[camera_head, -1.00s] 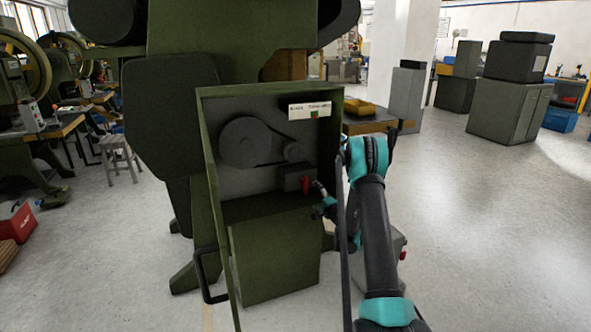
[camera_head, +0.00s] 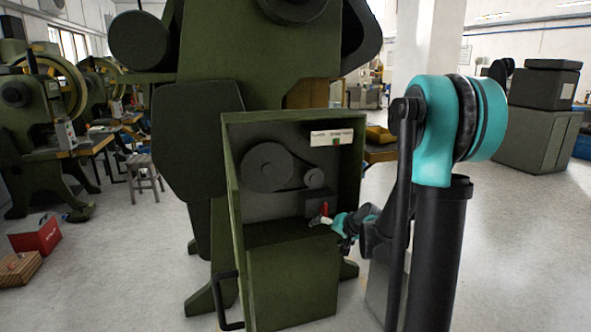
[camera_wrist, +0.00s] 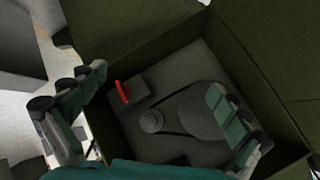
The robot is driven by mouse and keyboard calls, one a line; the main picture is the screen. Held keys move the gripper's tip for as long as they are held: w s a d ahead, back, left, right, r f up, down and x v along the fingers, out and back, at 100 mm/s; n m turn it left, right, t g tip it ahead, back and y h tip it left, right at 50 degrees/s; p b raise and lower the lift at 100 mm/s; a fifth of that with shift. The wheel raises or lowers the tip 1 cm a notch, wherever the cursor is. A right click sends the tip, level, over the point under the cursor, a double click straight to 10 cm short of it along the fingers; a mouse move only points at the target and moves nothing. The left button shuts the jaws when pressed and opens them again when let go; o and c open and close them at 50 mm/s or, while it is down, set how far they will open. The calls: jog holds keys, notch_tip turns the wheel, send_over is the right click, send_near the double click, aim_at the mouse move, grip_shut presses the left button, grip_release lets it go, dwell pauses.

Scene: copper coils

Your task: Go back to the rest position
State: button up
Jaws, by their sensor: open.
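My gripper (camera_head: 328,221) is small in the head view, at the open front of a green machine cabinet (camera_head: 233,200), close to a red lever (camera_head: 324,209) on a dark box. I cannot tell from this view whether they touch. In the wrist view my gripper (camera_wrist: 155,108) has its fingers spread wide with nothing between them. The red lever also shows there (camera_wrist: 122,91), upper left of the middle and apart from the fingers. My arm's raised elbow fills the right of the head view.
Inside the cabinet, a large pulley (camera_head: 268,167) and a small pulley (camera_head: 314,177) share a belt, with a label (camera_head: 331,137) above. The cabinet walls surround the gripper's working space. A stool (camera_head: 143,173) and red box (camera_head: 36,236) stand left.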

jog(key=s+d+f+n+g+h, duration=0.1)
jog(key=s+d+f+h, duration=0.1)
jog(key=s, duration=0.7)
jog(key=s+d+f+n+g+h, duration=0.1)
jog(key=s+d+g, duration=0.1)
jog(key=s, duration=0.8)
jog(key=s+d+f+n+g+h, duration=0.1)
jog(key=s+d, duration=0.3)
jog(key=s, duration=0.6)
jog(key=shift+d+f+h, duration=0.15)
jog(key=shift+f+h, duration=0.65)
jog(key=shift+f, duration=0.05)
